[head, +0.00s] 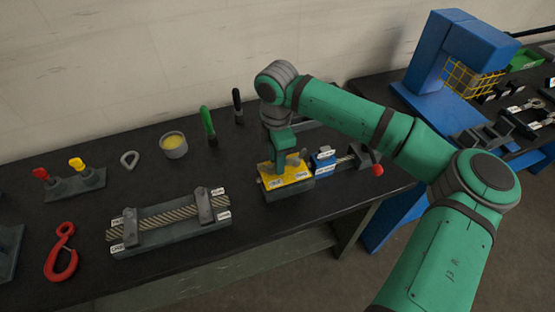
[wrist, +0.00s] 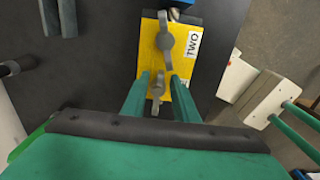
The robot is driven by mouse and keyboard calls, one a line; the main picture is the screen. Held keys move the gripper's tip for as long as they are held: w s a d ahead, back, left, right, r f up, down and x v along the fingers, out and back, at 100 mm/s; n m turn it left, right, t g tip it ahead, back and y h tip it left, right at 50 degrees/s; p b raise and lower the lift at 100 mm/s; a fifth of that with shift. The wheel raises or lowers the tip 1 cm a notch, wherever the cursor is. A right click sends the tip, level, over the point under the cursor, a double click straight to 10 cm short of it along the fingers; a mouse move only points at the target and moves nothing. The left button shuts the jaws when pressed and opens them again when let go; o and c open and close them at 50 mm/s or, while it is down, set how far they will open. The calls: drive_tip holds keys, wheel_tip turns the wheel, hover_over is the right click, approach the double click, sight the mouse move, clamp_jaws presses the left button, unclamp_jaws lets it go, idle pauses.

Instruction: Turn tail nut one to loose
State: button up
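A yellow plate on a grey block (head: 290,181) sits on the black bench under my gripper. The wrist view shows the yellow plate (wrist: 150,48) with two grey wing nuts. The farther wing nut (wrist: 165,40) stands beside a label reading TWO. The nearer wing nut (wrist: 157,90), likely tail nut one, lies between the two green fingers of my gripper (wrist: 160,78). The fingers are apart, one on each side of it, with gaps visible. Its own label is not visible in the wrist view. In the head view my gripper (head: 285,152) hides part of the plate.
A blue block (head: 322,161) and a vise-like part with a red knob (head: 377,169) stand right of the plate. A rope fixture (head: 165,218) lies left, with a red hook (head: 61,252) beyond it. Bare bench lies between the rope fixture and the plate.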

drive_tip(key=shift+f, duration=0.1)
drive_tip(key=shift+w, duration=0.1)
clamp_jaws()
drive_tip(key=shift+a, duration=0.15)
drive_tip(key=shift+n, duration=0.3)
